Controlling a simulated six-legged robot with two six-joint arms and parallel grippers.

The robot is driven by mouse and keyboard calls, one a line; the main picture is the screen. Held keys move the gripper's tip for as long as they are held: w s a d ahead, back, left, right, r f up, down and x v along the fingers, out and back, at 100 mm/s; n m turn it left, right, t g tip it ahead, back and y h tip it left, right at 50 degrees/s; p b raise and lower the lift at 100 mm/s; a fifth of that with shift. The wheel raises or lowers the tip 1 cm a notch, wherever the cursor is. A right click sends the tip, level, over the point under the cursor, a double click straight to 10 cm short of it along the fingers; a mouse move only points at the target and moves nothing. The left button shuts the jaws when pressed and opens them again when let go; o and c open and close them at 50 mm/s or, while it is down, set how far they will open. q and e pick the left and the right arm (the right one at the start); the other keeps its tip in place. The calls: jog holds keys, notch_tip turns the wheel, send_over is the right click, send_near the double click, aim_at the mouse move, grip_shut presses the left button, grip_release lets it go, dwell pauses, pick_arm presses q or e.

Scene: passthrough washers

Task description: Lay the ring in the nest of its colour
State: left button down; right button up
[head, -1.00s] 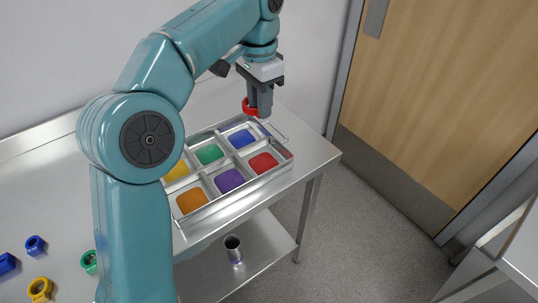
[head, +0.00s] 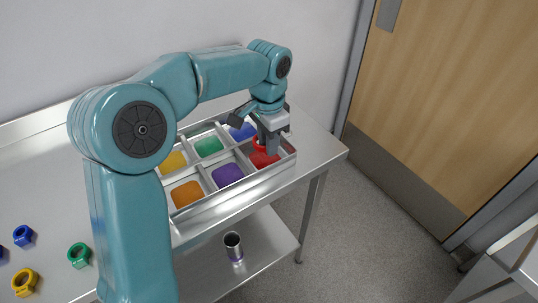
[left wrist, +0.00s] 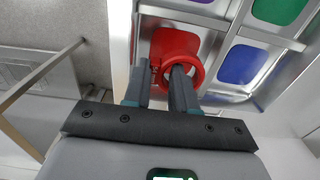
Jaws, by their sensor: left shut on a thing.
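My left gripper (head: 270,150) is shut on the red ring (head: 259,144) by its rim. In the left wrist view the gripper (left wrist: 165,75) has one finger inside the ring (left wrist: 197,72) and one outside. The ring is over the red nest (head: 263,161), the compartment at the tray's near right corner. The red nest's pad also shows behind the ring in the left wrist view (left wrist: 165,38). I cannot tell whether the ring touches the pad. My right gripper is not in view.
The metal tray (head: 215,202) also has blue (head: 243,131), green (head: 209,147), yellow (head: 172,162), orange (head: 186,194) and purple (head: 227,174) nests. Blue (head: 23,235), green (head: 79,255) and yellow (head: 25,282) parts lie at left. A metal cup (head: 233,246) stands on the lower shelf.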

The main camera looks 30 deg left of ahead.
aim_at(269, 163)
pick_arm(q)
notch_tip(269, 163, down, 5)
jog(key=shift+w+r, duration=0.1)
jog(key=shift+w, duration=0.05)
jog(key=shift+b, duration=0.35)
jog(key=c, duration=1.2)
grip_release()
jog(key=shift+f, duration=0.2)
jog(key=shift+r, duration=0.1)
jog(key=shift+r, duration=0.3)
notch_tip(269, 163, up, 12)
jog(key=shift+f+p, duration=0.15)
jog(key=shift+p, duration=0.9)
